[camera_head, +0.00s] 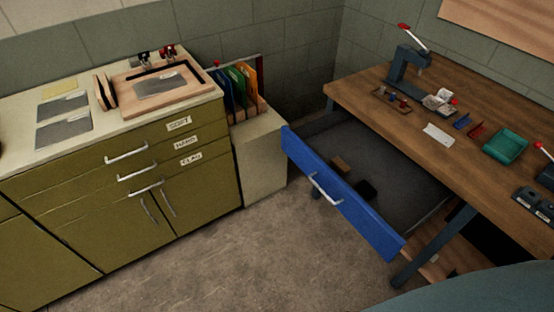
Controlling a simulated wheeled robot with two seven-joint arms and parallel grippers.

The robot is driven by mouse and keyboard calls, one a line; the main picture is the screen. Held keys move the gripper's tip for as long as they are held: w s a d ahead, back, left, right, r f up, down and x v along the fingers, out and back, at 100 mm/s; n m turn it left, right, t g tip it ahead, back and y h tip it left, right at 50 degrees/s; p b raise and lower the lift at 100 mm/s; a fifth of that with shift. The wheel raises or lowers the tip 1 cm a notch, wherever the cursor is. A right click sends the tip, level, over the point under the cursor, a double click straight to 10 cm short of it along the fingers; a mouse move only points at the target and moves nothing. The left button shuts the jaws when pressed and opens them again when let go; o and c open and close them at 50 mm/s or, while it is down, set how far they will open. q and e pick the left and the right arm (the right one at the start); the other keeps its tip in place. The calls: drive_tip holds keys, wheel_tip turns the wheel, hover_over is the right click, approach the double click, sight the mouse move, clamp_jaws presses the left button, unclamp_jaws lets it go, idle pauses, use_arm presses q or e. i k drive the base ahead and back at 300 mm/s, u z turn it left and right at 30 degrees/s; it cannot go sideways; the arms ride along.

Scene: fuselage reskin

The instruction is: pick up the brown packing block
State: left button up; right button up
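The brown packing block (340,164) lies on the floor of the open blue-fronted drawer (330,201), close behind the drawer front. The drawer is pulled out from under the wooden workbench (345,88) at the right. A black block (366,189) lies in the drawer to the right of the brown one, with a gap between them. The drawer front hides part of the near drawer floor. Neither of my grippers is in view.
An olive cabinet (217,180) with labelled drawers stands at the left. A pale block (258,155) with coloured folders stands beside it. The bench holds a press (408,65) and a green tray (505,146). The floor (230,255) before the drawer is clear.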

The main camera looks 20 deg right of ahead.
sight(337, 162)
drive_tip(key=u, duration=1.45)
drive_tip(key=i, duration=0.55)
drive_tip(key=z, duration=2.9)
